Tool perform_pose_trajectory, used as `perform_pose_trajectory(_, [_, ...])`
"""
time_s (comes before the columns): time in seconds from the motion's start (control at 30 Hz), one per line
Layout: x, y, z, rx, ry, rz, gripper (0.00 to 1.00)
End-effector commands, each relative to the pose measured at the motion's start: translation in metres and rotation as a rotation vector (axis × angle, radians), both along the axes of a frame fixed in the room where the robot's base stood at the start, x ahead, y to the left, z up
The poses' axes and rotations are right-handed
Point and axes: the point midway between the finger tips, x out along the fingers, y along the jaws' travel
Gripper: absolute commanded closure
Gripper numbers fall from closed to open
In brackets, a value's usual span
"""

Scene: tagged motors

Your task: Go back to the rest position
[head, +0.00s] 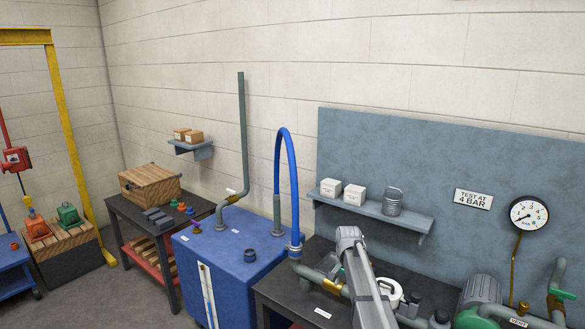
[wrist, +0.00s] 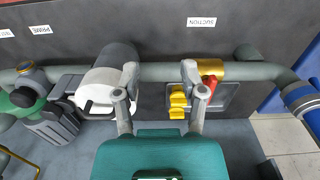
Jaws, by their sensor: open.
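My gripper (wrist: 160,75) shows in the wrist view with its two grey fingers spread apart and nothing held between them. The fingertips are over a grey horizontal pipe (wrist: 155,72); whether they touch it I cannot tell. A white and grey cylindrical part (wrist: 103,85) is beside the left finger. A yellow part (wrist: 178,102) and a red lever (wrist: 209,86) are beside the right finger. In the head view my arm reaches up from the bottom edge over the dark bench, and it hides part of the pipework; the fingers cannot be made out there.
A blue tank (head: 240,262) with a blue hose (head: 293,170) stands left of my arm. A shelf (head: 385,214) with two white boxes and a metal bucket is on the panel behind.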

Motion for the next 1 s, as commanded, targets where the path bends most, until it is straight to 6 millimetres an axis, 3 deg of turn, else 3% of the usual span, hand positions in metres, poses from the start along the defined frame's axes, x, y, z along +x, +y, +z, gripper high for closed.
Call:
perform_pose_trajectory(0.27, [-0.043, 0.001, -0.016, 0.0, 0.0, 0.084, 0.46])
perform_pose_trajectory(0.47, [-0.09, 0.002, -0.033, -0.001, 0.001, 0.179, 0.46])
perform_pose_trajectory(0.8, [-0.216, 0.004, -0.076, 0.0, 0.001, 0.448, 0.46])
perform_pose_trajectory(1.0, [-0.261, 0.004, -0.09, 0.0, 0.001, 0.563, 0.46])
